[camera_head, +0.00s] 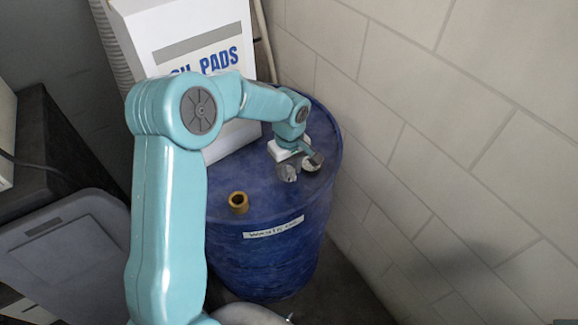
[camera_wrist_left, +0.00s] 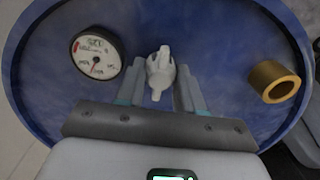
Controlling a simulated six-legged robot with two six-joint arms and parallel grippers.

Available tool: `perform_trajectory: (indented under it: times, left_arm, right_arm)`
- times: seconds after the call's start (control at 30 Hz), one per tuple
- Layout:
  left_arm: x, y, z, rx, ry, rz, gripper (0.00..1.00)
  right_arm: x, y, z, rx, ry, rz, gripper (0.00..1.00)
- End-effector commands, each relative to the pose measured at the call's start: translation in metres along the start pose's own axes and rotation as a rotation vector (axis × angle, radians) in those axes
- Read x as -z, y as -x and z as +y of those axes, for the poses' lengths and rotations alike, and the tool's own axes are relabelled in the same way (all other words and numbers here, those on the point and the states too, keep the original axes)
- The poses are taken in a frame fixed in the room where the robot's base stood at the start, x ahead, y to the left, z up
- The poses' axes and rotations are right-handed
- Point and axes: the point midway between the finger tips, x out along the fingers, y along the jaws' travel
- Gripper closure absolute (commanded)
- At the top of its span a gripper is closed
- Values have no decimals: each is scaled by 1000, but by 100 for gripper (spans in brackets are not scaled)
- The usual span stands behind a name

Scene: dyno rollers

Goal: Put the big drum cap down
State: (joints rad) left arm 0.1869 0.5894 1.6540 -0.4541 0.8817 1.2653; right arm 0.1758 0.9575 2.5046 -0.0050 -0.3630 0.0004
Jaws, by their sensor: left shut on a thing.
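My left gripper (camera_head: 293,164) is low over the top of the blue drum (camera_head: 270,225). In the left wrist view its two fingers (camera_wrist_left: 160,92) are shut on a pale grey cap (camera_wrist_left: 160,68) with a raised grip, taken to be the big drum cap. The cap also shows in the head view (camera_head: 287,174), small beside the fingers. The drum top lies close under it; whether the cap touches it I cannot tell. My right gripper is in neither view.
A brass ring (camera_head: 238,202) stands on the drum top, also in the wrist view (camera_wrist_left: 275,82). A round dial gauge (camera_wrist_left: 96,55) is close beside the gripper.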

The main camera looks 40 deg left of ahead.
Motion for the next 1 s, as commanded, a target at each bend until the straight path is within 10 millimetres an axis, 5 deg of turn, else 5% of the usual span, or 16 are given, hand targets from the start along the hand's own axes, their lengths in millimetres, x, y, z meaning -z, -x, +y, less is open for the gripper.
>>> perform_trajectory:
  times: [0.27,0.3,0.37,0.77,1.0]
  left_arm:
    - [0,-4,0,0,-1,0,100]
    - [0,-2,0,0,-1,0,50]
    - [0,-2,0,0,-1,0,38]
    - [1,8,1,-2,0,3,38]
    - [1,62,1,-5,-1,4,38]
  right_arm:
    - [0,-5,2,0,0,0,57]
    - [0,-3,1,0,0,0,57]
    - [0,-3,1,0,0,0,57]
    - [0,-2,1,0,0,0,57]
    - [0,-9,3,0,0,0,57]
